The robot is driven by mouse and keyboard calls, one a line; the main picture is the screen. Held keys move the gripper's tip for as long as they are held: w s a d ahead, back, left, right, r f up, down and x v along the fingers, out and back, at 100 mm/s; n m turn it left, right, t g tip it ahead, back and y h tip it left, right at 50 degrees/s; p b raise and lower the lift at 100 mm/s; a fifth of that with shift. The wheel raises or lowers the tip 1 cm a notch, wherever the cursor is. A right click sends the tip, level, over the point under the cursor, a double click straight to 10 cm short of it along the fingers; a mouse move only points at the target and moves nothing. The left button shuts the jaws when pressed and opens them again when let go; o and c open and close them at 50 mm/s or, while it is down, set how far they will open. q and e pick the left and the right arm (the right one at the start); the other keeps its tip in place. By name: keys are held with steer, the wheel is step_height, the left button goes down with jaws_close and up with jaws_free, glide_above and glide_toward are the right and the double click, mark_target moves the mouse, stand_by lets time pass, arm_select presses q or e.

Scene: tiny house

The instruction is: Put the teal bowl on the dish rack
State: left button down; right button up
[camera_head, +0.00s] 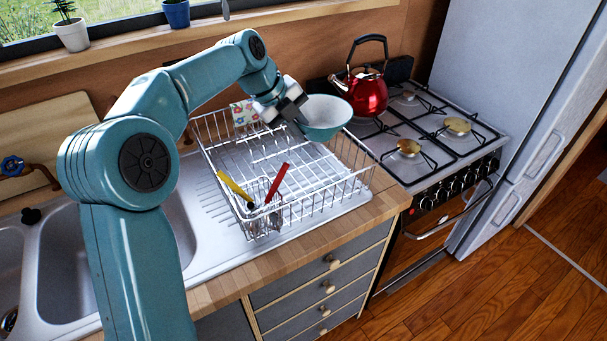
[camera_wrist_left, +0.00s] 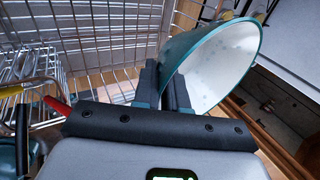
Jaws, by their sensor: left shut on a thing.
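The teal bowl (camera_head: 326,118), white inside, is held by its rim in my left gripper (camera_head: 299,117) at the back right of the dish rack. In the left wrist view the gripper fingers (camera_wrist_left: 163,92) close on the near edge of the bowl (camera_wrist_left: 222,62), which looks tilted there. The white wire dish rack (camera_head: 285,168) stands on the drainboard below the bowl. Its wires also show in the left wrist view (camera_wrist_left: 95,40). Whether the bowl touches the rack is hard to tell. My right gripper is in neither view.
A cutlery basket (camera_head: 262,215) at the rack's front holds yellow-handled and red-handled utensils. A flowered cloth or card (camera_head: 245,113) is at its back left. A red kettle (camera_head: 367,93) stands on the stove (camera_head: 432,130) to the right. The rack's middle is free.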

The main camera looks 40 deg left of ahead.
arm_select(q)
step_height(320, 180, down, 9)
steer(key=shift+d+r, duration=0.1)
steer(key=f, duration=0.3)
steer(key=shift+w+d+f, duration=0.15)
steer(key=shift+w+f, duration=0.05)
steer(key=shift+f, duration=0.2)
steer(key=shift+a+f, duration=0.2)
steer(key=shift+f, duration=0.15)
steer(key=shift+d, duration=0.15)
steer(key=shift+f, duration=0.1)
steer(key=c, duration=1.2)
jaws_free()
